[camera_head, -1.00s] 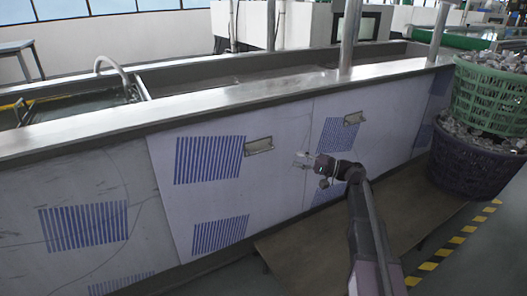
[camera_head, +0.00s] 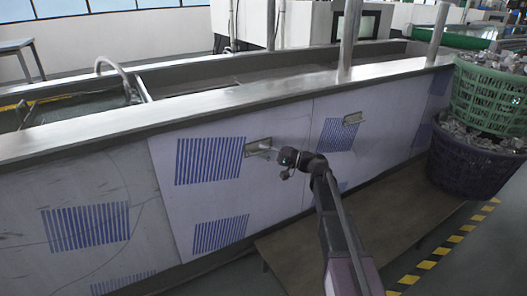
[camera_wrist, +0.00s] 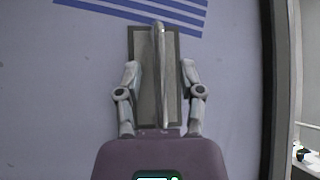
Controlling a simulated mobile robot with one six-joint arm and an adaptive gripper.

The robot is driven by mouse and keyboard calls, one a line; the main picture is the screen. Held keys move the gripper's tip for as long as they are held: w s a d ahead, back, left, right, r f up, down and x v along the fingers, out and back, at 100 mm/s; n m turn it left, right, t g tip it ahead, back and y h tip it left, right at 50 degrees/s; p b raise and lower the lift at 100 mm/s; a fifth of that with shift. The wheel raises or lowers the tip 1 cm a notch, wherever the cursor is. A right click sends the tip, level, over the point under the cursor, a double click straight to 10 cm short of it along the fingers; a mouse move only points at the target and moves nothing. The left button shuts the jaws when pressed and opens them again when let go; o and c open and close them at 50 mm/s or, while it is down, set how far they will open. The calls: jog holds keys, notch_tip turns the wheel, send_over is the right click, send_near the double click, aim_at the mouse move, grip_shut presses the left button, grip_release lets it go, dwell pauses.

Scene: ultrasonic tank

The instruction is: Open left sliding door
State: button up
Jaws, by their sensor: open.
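The left sliding door (camera_head: 205,205) is a pale panel with blue vent slats on the front of the long steel tank. Its recessed metal handle (camera_head: 257,146) is at the upper right of the door. In the wrist view, the handle (camera_wrist: 160,80) shows as a grey plate with a raised upright bar. My gripper (camera_head: 270,150) is at this handle. In the wrist view, my gripper (camera_wrist: 159,66) is open, with one finger on each side of the bar and a gap on both sides. Whether the fingertips touch the plate cannot be told.
The right door (camera_head: 335,170) with its own handle (camera_head: 353,118) adjoins on the right. A low brown platform (camera_head: 300,255) lies below the doors. A green basket (camera_head: 490,98) stands on a purple basket (camera_head: 468,165) at the right. A metal post (camera_head: 349,40) rises from the tank rim.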

jog(key=shift+a, duration=0.25)
jog(key=shift+c, duration=0.2)
grip_shut()
